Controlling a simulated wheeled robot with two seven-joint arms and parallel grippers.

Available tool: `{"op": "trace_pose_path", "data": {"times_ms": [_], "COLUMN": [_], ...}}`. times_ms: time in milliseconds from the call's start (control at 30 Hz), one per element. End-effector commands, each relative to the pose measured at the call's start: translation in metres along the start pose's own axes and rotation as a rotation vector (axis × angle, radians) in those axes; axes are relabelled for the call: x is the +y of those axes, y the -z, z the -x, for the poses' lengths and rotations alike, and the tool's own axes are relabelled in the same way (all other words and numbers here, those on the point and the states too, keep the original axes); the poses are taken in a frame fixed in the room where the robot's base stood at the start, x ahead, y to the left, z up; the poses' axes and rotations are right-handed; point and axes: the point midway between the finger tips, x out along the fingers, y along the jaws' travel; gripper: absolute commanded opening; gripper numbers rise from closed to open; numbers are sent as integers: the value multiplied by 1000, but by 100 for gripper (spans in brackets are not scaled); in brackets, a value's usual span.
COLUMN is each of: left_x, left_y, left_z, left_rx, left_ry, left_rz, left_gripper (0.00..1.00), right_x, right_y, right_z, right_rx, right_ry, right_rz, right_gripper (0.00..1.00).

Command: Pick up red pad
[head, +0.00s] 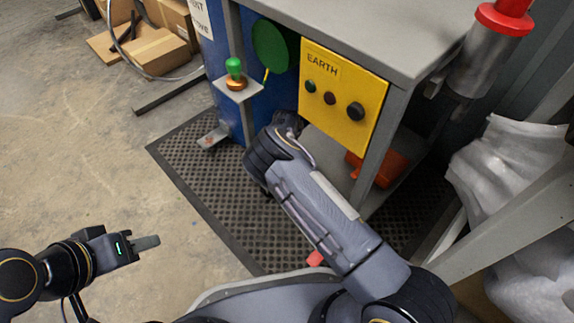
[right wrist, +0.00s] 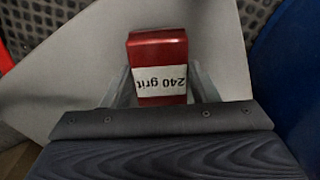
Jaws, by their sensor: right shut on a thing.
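The red pad (right wrist: 157,58) is a small red block with a white label reading "240 grit", upside down in the right wrist view. My right gripper (right wrist: 160,88) is shut on it, with one finger on each side. In the head view my right arm reaches in front of the bench, and its fingers and the pad are hidden. My left gripper (head: 146,243) is at the lower left of the head view, over bare floor and away from everything. Its fingers show edge-on, so its opening cannot be told.
A grey bench carries a yellow EARTH panel (head: 343,94) with several knobs. An orange-red object (head: 384,167) lies under it. A green-topped item (head: 235,72) stands on a small bracket. White bags (head: 505,165) are at right.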

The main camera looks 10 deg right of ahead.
Motion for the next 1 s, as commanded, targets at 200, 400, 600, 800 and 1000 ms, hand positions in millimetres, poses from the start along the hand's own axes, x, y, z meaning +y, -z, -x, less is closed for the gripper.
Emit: {"op": "trace_pose_path", "data": {"times_ms": [200,400,600,800,1000], "left_x": [6,14,23,30,34], "left_y": [6,16,25,33,38], "left_z": [13,31,50,66,75], "left_rx": [0,0,0,0,0], "left_ry": [0,0,0,0,0], "left_rz": [0,0,0,0,0], "left_gripper": [36,36,36,36,36], "right_x": [-1,8,29,58,78], "right_y": [0,-11,-36,-68,-91], "right_z": [21,53,92,112,124], "right_rx": [-1,-2,-2,-1,0], "right_ry": [3,1,2,-1,0], "right_rz": [-1,0,0,2,2], "right_gripper": [28,28,28,28,28]}}
